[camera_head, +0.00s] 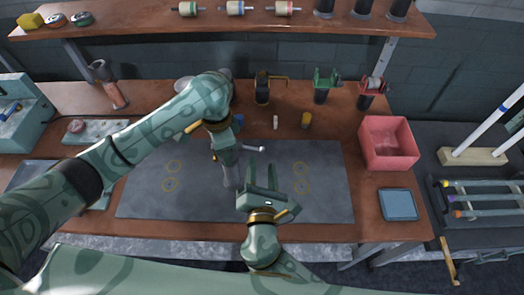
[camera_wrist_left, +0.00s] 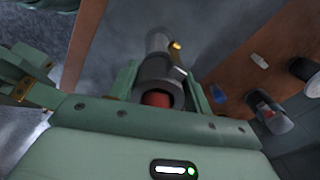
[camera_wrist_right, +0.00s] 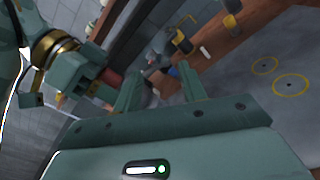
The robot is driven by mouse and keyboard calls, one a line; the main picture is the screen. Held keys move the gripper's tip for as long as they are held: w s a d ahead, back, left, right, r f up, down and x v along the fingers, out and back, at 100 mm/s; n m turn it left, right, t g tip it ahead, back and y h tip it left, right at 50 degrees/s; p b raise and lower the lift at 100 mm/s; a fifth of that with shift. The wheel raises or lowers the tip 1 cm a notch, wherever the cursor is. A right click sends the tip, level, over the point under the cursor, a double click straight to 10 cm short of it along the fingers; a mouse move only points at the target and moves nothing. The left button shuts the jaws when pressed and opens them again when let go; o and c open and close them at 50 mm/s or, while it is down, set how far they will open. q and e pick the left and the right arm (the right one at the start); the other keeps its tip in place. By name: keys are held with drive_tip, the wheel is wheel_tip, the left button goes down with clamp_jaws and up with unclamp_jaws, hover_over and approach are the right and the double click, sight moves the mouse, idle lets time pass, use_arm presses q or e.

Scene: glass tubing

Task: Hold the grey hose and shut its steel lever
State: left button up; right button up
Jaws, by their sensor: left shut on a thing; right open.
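The grey hose (camera_head: 231,180) is held above the dark mat by my left gripper (camera_head: 224,154). In the left wrist view the hose (camera_wrist_left: 155,68) lies between the fingers, its open end showing red inside. The steel lever (camera_head: 252,149) sticks out to the right of the hose in the head view, with a pale tip. My right gripper (camera_head: 262,177) is open and empty, just below and right of the lever, apart from it. In the right wrist view a red end (camera_wrist_right: 110,78) shows beside my left gripper; the lever is partly hidden.
The dark mat (camera_head: 325,205) has several yellow rings. A red bin (camera_head: 388,145) and a blue tray (camera_head: 398,205) stand to the right. Small bottles and clamps line the back. The mat's right half is clear.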

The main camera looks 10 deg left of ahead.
sight(253, 148)
drive_tip(key=s, duration=0.5)
drive_tip(key=shift+d, duration=0.3)
drive_tip(key=w+a+r+n+y, duration=0.3)
drive_tip(key=a+r+n, duration=0.1)
drive_tip(key=n, duration=0.1)
drive_tip(key=s+d+f+n+h, duration=0.1)
drive_tip(key=d+f+n+h, duration=0.3)
drive_tip(key=n, duration=0.4)
drive_tip(key=shift+y, duration=0.5)
drive_tip(key=w, duration=0.3)
drive_tip(key=w+a+f, duration=0.1)
drive_tip(key=w, duration=0.7)
drive_tip(key=shift+w+a+f, duration=0.15)
drive_tip(key=shift+a+f, duration=0.05)
drive_tip(key=shift+a, duration=0.2)
